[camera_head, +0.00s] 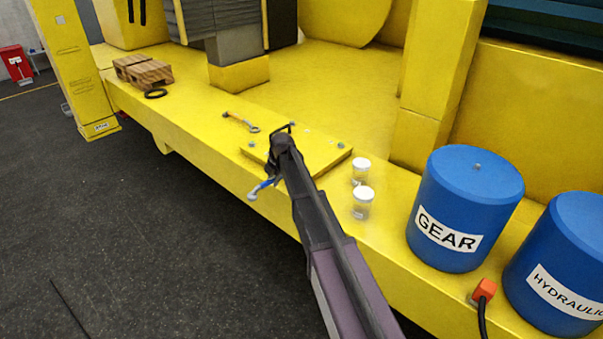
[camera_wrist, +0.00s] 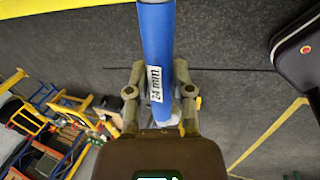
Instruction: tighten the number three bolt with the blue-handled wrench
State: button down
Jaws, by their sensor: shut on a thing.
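The blue-handled wrench shows in the wrist view (camera_wrist: 156,30) as a blue handle with a white "24 mm" label. My gripper (camera_wrist: 158,85) is shut on this handle, one finger on each side. A yellow plate (camera_head: 325,153) lies on the deck under and beside my arm. Small bolts show at its left (camera_head: 252,145) and right (camera_head: 341,145) corners. I cannot tell which is number three.
Two white-lidded jars (camera_head: 361,172) stand right of my arm. Blue drums marked GEAR (camera_head: 466,205) and HYDRAULIC (camera_head: 560,265) stand farther right. Wooden blocks (camera_head: 143,72) and a black ring (camera_head: 156,94) lie far left.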

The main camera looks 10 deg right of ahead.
jog(key=shift+r, duration=0.15)
dwell(0.3)
jog(key=shift+r+p, duration=2)
jog(key=shift+p, duration=0.15)
jog(key=shift+r, duration=0.1)
jog(key=shift+r+p, duration=1.45)
jog(key=shift+p, duration=0.1)
